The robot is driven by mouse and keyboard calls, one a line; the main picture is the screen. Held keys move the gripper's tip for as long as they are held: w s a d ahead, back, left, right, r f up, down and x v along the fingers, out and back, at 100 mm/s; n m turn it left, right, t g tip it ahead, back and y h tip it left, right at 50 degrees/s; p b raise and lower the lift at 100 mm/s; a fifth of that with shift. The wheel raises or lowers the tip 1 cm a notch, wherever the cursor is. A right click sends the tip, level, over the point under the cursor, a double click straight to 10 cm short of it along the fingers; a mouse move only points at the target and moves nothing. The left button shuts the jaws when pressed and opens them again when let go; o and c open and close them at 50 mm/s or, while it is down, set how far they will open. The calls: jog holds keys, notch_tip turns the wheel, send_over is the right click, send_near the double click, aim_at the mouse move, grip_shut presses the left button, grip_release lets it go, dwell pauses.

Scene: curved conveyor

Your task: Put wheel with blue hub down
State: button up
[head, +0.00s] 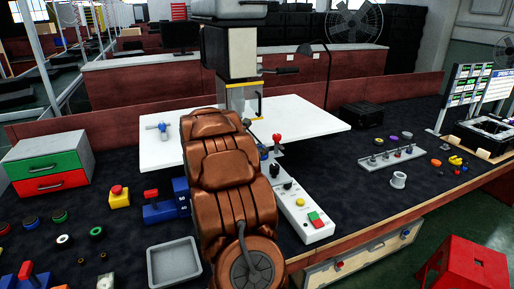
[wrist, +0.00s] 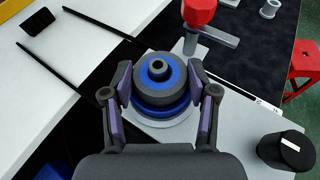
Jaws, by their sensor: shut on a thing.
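In the wrist view my gripper (wrist: 160,82) is shut on the wheel with blue hub (wrist: 160,104), with one finger on each side of it. The wheel shows as stacked dark and blue rings with a small hole in the middle. A pale round disc (wrist: 172,121) shows below the wheel, on a light grey panel. I cannot tell whether the wheel touches the disc. In the head view my brown arm hides the gripper and the wheel.
In the wrist view a red knob on a lever (wrist: 199,12) stands just beyond the wheel, and a black knob (wrist: 286,151) is at right. In the head view a white board (head: 310,117) lies behind, a grey tray (head: 174,262) sits at left, and a button panel (head: 303,212) is at right.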

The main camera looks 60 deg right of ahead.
jog(key=shift+f, duration=0.1)
jog(key=o, duration=1.2)
jog(key=shift+r, duration=0.2)
jog(key=shift+a, duration=0.2)
jog(key=b+v, duration=0.3)
jog(key=v, duration=0.8)
jog(key=shift+a+b, duration=0.3)
jog(key=shift+b, duration=0.1)
jog(key=shift+r, duration=0.1)
